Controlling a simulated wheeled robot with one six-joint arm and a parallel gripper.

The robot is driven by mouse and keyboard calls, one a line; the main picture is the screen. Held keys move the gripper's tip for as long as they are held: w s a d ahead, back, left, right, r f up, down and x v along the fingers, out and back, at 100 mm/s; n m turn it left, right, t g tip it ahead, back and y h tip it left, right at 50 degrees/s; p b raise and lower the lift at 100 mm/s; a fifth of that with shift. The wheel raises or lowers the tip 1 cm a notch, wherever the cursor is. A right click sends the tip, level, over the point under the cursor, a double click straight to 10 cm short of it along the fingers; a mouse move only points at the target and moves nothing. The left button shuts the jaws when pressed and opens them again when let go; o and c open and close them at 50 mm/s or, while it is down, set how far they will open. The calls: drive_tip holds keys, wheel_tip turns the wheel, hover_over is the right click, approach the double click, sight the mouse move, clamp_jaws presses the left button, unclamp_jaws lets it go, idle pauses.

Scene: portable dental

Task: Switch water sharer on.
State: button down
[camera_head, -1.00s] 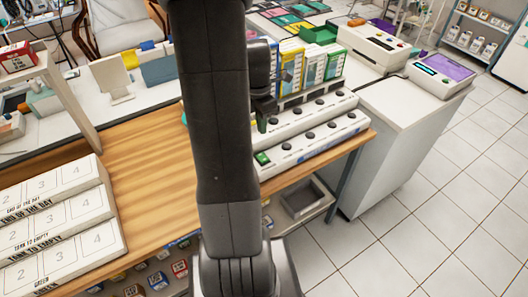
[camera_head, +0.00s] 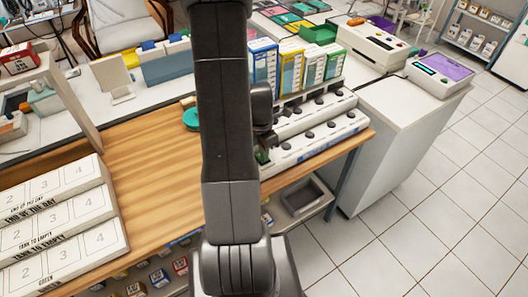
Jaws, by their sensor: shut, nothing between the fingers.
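Two long white units with rows of dark knobs stand at the right end of the wooden bench, one behind the other. I take the front unit (camera_head: 318,143) for the water sharer, but its label is too small to read. A green switch (camera_head: 262,157) sits at its left end, partly hidden by my gripper and arm. The switch's position cannot be made out. My gripper (camera_head: 266,143) is shut and empty, pointing down at the left end of the front unit, just over or beside the switch. I cannot tell whether it touches.
The rear white unit (camera_head: 322,106) stands close behind, with several coloured boxes (camera_head: 291,70) beyond it. The middle of the wooden bench (camera_head: 150,165) is clear. A round green item (camera_head: 191,118) lies behind my arm.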

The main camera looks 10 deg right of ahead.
drive_tip(key=shift+s+f+b, duration=0.1)
drive_tip(key=shift+f+b, duration=0.05)
drive_tip(key=shift+b, duration=0.15)
idle(0.4)
drive_tip(key=shift+w+a+r, duration=0.15)
drive_tip(key=shift+w, duration=0.25)
drive_tip(key=shift+w+a+r, duration=0.1)
drive_tip(key=shift+w, duration=0.25)
drive_tip(key=shift+r+p, duration=0.1)
drive_tip(key=shift+p, duration=0.25)
